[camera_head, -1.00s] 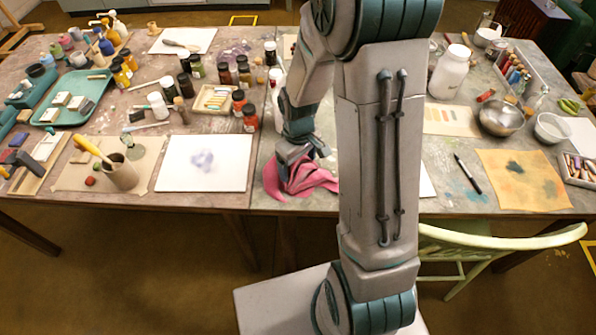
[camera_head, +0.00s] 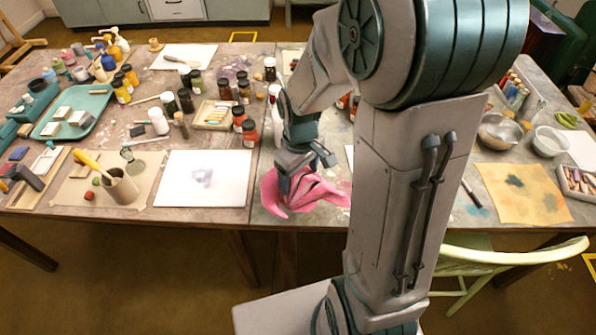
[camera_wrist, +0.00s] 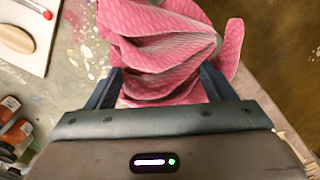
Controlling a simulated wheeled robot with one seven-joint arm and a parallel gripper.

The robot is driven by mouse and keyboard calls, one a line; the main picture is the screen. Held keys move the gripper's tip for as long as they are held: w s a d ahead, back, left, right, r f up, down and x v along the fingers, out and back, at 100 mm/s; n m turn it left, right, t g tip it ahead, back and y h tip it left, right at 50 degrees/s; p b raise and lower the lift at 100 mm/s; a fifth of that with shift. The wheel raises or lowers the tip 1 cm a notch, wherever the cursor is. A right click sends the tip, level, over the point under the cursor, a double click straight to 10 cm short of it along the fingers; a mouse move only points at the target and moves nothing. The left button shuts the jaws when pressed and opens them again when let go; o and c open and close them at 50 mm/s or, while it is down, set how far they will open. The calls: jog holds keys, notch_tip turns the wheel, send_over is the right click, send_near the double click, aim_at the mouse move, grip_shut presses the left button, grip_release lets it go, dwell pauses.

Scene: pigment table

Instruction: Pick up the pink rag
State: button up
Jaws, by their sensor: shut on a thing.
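The pink rag (camera_head: 318,193) is bunched up at the front edge of the table, right of the white sheet with a grey smudge. My gripper (camera_head: 291,190) points down and is shut on the rag. In the wrist view the rag (camera_wrist: 170,45) shows folded and gathered between the two fingers of my gripper (camera_wrist: 162,88). The fingertips are partly hidden by the cloth. Whether the rag's lower edge still touches the table, I cannot tell.
The white sheet (camera_head: 205,180) lies left of the rag. Orange-labelled jars (camera_head: 250,132) stand behind it. A cup with a yellow-handled tool (camera_head: 120,187) is further left. A pale green chair (camera_head: 500,255) stands at the right front. My arm hides part of the table.

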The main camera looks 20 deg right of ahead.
jog(key=s+a+r, duration=0.1)
jog(key=s+r, duration=0.3)
jog(key=s, duration=0.4)
jog(key=shift+a+r, duration=0.15)
jog(key=shift+r, duration=0.25)
jog(key=shift+o, duration=0.6)
